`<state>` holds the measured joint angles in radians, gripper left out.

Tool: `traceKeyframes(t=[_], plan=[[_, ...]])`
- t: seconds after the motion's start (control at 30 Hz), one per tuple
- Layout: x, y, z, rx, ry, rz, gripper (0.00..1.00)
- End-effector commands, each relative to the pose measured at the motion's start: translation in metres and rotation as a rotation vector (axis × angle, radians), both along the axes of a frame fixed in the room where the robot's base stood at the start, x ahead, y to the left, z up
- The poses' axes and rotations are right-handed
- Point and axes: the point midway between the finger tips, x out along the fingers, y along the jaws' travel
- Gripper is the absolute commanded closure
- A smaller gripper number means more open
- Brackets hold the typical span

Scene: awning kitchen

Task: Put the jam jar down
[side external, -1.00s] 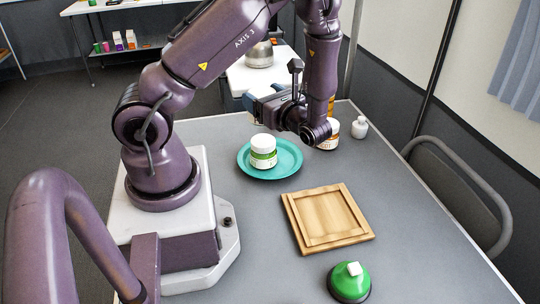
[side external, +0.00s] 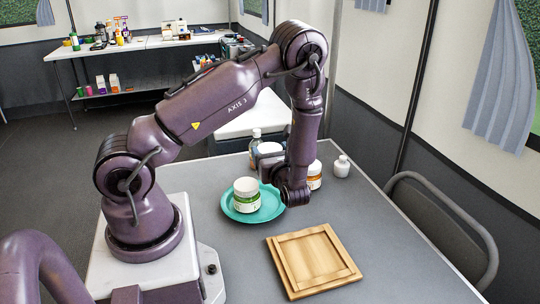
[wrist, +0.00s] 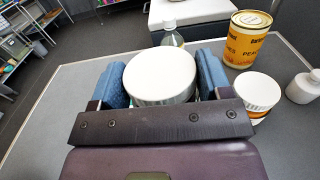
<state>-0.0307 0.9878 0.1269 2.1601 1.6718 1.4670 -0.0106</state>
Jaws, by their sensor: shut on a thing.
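My gripper (wrist: 161,85) is shut on a jar with a wide white lid, taken as the jam jar (wrist: 160,76). The blue fingers press on both sides of it. In the side view the jar's pale top (side external: 270,148) shows at my gripper (side external: 270,165), behind the teal plate. Most of its body is hidden, and I cannot tell whether its base touches the table.
A white-lidded jar with a green label (side external: 246,196) stands on the teal plate (side external: 272,208). Close right are an orange-labelled jar (wrist: 257,95), a yellow can (wrist: 246,40) and a white bottle (wrist: 303,87). A clear bottle (wrist: 172,36) stands behind. A wooden board (side external: 313,258) lies in front.

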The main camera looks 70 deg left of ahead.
Motion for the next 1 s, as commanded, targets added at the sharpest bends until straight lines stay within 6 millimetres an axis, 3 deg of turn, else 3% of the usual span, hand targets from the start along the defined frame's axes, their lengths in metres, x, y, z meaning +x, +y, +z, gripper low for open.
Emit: traceKeyframes(t=[0.8,0.83,0.93,1.0], plan=[[0.0,0.0,-0.016,0.003,-0.002,0.001,0.65],[0.0,0.0,-0.016,0.001,-0.001,0.001,0.24],[0.0,0.0,-0.016,0.001,-0.001,0.001,0.03],[0.0,0.0,-0.016,0.001,-0.001,0.001,0.03]])
